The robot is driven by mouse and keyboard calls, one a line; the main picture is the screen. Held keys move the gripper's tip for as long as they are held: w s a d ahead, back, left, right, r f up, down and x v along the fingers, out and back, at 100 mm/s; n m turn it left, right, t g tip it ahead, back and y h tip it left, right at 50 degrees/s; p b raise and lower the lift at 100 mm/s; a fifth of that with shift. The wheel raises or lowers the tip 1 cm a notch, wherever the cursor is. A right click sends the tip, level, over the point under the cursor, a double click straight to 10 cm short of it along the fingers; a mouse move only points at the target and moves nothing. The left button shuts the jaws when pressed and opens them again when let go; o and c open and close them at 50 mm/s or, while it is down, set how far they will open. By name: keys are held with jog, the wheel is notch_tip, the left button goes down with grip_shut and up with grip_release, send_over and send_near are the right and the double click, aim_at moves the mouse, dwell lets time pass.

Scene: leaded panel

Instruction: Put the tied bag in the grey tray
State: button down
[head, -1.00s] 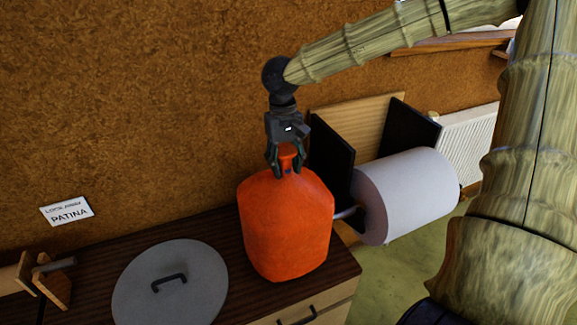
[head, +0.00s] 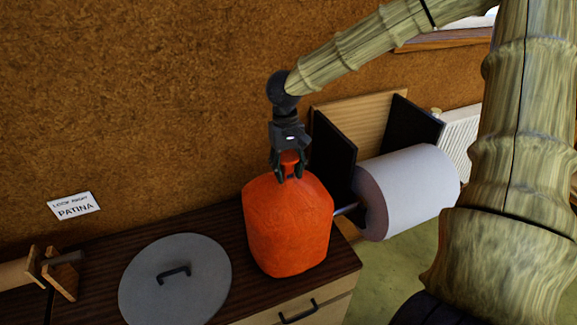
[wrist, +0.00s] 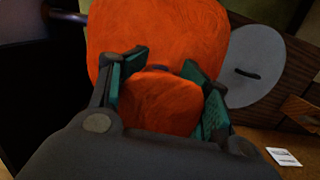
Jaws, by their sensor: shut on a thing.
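The tied bag (head: 288,226) is orange and full, with a narrow neck at its top. My gripper (head: 289,172) is above it, shut on the neck, and the bag hangs upright below the fingers. In the head view it appears over the right end of the dark wooden cabinet top; I cannot tell whether its bottom touches. In the wrist view the bag (wrist: 190,35) fills the upper middle, with its neck end between the green finger pads of my gripper (wrist: 165,85). I see no grey tray; a round grey lid (head: 178,285) with a dark handle lies left of the bag.
A large white paper roll (head: 412,190) on a holder with black side plates (head: 333,150) stands close right of the bag. A "PATINA" label (head: 74,206) is on the brown wall. A wooden bracket (head: 62,274) sits at the left. The cabinet top (head: 240,258) shows bare strips around the lid.

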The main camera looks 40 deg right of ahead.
jog(key=shift+r, duration=0.1)
jog(key=c, duration=0.6)
grip_release()
jog(key=shift+s, duration=0.1)
jog(key=shift+c, duration=0.2)
